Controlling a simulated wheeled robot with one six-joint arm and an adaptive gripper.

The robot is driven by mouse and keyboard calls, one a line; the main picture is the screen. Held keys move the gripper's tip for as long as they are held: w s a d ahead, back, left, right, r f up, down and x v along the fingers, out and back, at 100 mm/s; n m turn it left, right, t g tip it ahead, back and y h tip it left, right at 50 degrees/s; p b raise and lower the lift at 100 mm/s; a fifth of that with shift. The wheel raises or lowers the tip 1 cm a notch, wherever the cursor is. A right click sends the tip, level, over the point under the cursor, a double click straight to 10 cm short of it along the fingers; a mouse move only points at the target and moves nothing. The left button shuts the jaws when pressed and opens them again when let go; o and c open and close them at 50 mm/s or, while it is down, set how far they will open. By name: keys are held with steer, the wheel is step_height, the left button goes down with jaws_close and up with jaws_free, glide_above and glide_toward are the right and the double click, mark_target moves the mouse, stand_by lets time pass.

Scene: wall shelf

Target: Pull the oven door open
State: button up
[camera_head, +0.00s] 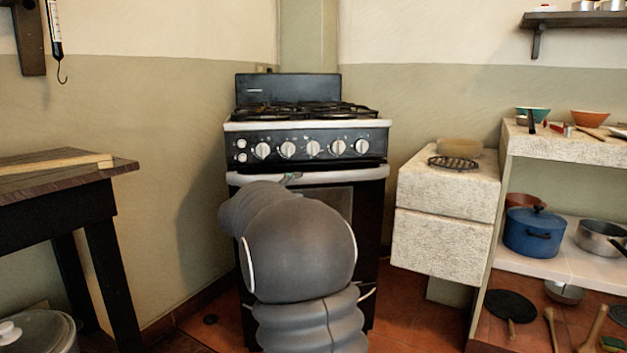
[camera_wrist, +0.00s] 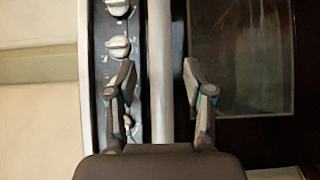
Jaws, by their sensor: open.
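The black stove stands against the wall with its oven door (camera_head: 373,210) shut. A silver handle bar (camera_head: 350,174) runs across the top of the door, below the knob panel. In the wrist view the picture is turned, so the handle (camera_wrist: 160,35) runs upright, with the knobs to its left and the door's glass window (camera_wrist: 240,50) to its right. My gripper (camera_wrist: 158,72) is open, one finger on each side of the handle in that view. I cannot tell whether either finger touches the bar. In the head view my arm hides most of the gripper and the door's lower left.
A row of white knobs (camera_head: 312,149) sits just above the handle. A wooden table (camera_head: 60,172) stands at left. A pale stone block (camera_head: 445,245) and shelves (camera_head: 565,148) with pots and bowls stand at right. Some red tiled floor (camera_head: 408,315) is clear right of the stove.

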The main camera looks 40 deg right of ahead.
mark_target(313, 178)
steer(key=x, duration=1)
steer(key=shift+d+p, duration=0.2)
steer(key=shift+p, duration=0.2)
jaws_close()
